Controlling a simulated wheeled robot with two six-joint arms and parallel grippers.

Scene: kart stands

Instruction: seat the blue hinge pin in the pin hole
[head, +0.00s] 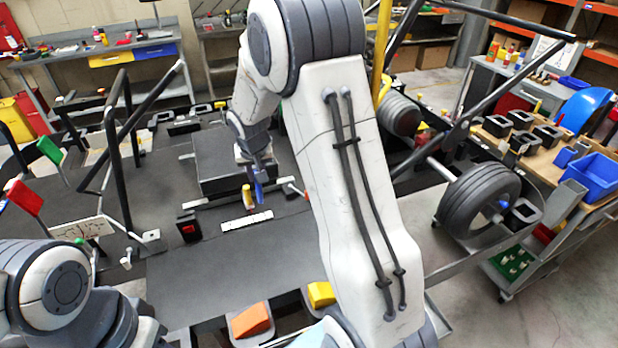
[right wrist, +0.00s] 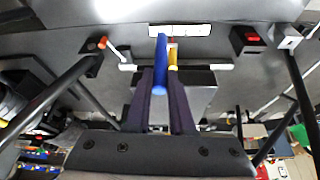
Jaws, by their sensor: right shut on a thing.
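The blue hinge pin (head: 259,192) is held in my right gripper (head: 256,165), above the kart's dark deck. In the right wrist view the pin (right wrist: 160,66) sticks out between the two dark fingers of the right gripper (right wrist: 161,78), which are shut on it. I cannot make out the pin hole. My left arm shows at the lower left in the head view, but its gripper is out of view.
A white marked strip (head: 247,220) lies just in front of the pin. A lever with an orange-red end (head: 293,188) is to its right and a red switch box (head: 189,228) to its left. Dark tubes (head: 122,150) rise at left. Open deck (head: 235,265) lies nearer.

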